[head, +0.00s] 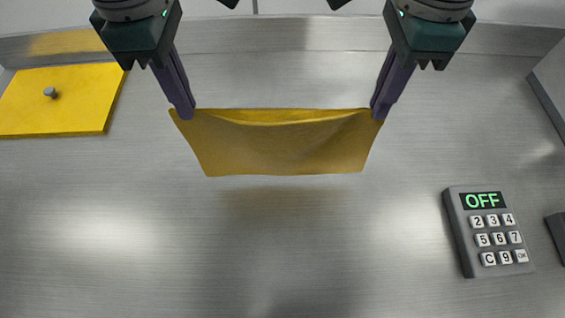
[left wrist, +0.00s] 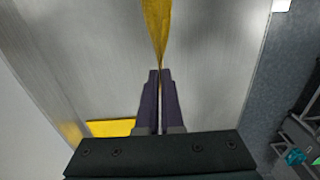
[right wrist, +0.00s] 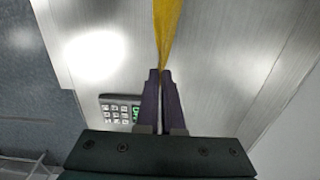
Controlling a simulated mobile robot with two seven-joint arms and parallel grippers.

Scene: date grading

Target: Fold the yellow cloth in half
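The yellow cloth (head: 285,147) hangs between my two grippers above the metal table in the head view, its upper edge sagging slightly between them. My left gripper (head: 187,112) is shut on the cloth's upper left corner. My right gripper (head: 379,113) is shut on its upper right corner. In the left wrist view the cloth (left wrist: 157,25) runs up from the closed fingertips (left wrist: 160,72). In the right wrist view the cloth (right wrist: 166,28) also runs up from closed fingertips (right wrist: 161,72). A shadow or reflection lies on the table below the cloth's lower edge.
The brushed metal table (head: 240,260) is clear in the middle and front. A grey keypad (head: 487,232) reading OFF lies at the right. A raised metal ledge runs along the back.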

